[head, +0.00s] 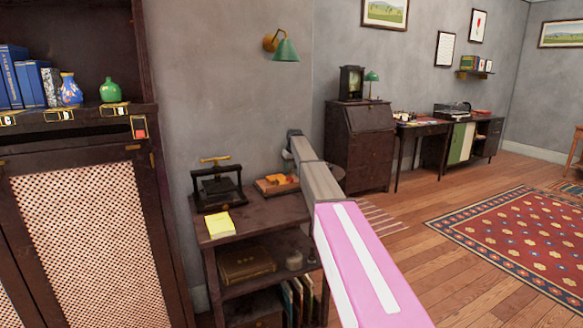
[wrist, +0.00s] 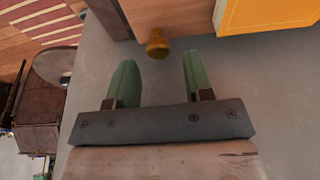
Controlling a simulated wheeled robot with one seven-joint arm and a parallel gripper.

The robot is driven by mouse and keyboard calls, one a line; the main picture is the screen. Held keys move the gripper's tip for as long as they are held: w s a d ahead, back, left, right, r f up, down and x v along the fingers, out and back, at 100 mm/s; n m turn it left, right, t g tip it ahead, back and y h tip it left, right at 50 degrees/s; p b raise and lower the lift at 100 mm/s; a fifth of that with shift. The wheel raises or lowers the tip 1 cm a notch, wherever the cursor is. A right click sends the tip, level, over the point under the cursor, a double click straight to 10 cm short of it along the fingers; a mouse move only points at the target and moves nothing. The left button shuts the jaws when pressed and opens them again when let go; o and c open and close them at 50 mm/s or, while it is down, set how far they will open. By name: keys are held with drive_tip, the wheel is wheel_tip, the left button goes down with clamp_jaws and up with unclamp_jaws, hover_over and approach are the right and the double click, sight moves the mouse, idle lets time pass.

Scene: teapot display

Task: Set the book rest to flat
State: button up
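The book rest (head: 262,188) looks like a small wooden board on the dark side table, with an orange and yellow item (head: 280,180) on it. My arm hides part of its right side. In the wrist view, a wooden board edge (wrist: 185,14), seemingly the book rest, is at the top, with a brass-coloured knob (wrist: 157,43) on it. My gripper (wrist: 160,62) has two green fingers spread apart with nothing between them. The knob is just beyond the fingertips, roughly in line with the gap, and looks apart from both.
The side table (head: 262,217) also bears a dark press (head: 217,188) and a yellow pad (head: 219,224). A dark cabinet (head: 85,215) stands at the left. A green wall lamp (head: 286,49) hangs above. Open wooden floor (head: 440,235) lies to the right.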

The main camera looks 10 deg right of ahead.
drive_tip(key=shift+s, duration=0.1)
drive_tip(key=shift+s+d+r, duration=0.1)
drive_tip(key=shift+s+r, duration=0.1)
drive_tip(key=shift+r, duration=0.35)
drive_tip(key=v, duration=0.9)
drive_tip(key=shift+r, duration=0.3)
